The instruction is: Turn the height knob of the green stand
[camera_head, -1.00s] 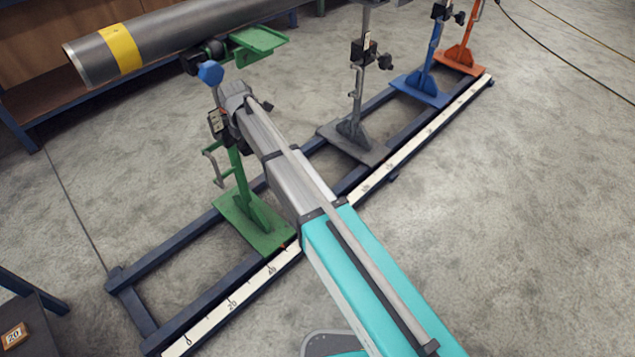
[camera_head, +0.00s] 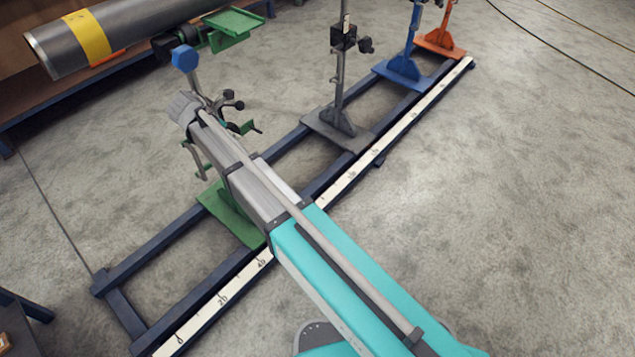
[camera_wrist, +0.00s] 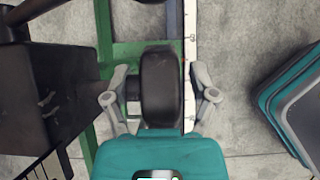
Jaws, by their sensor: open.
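The green stand has a green base plate (camera_head: 232,215) on the dark blue rail frame, and a green top bracket (camera_head: 235,22) beside the pipe. In the wrist view its black height knob (camera_wrist: 160,92) lies between the fingers of my gripper (camera_wrist: 160,75). The gripper is open, one finger on each side of the knob, with small gaps visible. The black clamp block (camera_wrist: 60,95) is at the left, with part of the green base (camera_wrist: 140,48) below. In the head view my arm hides the gripper and much of the post.
A grey pipe (camera_head: 140,30) with a yellow band is at upper left. A blue knob (camera_head: 184,57) is under it. A grey stand (camera_head: 335,130), a blue stand (camera_head: 403,72) and an orange stand (camera_head: 440,44) stand along the rail.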

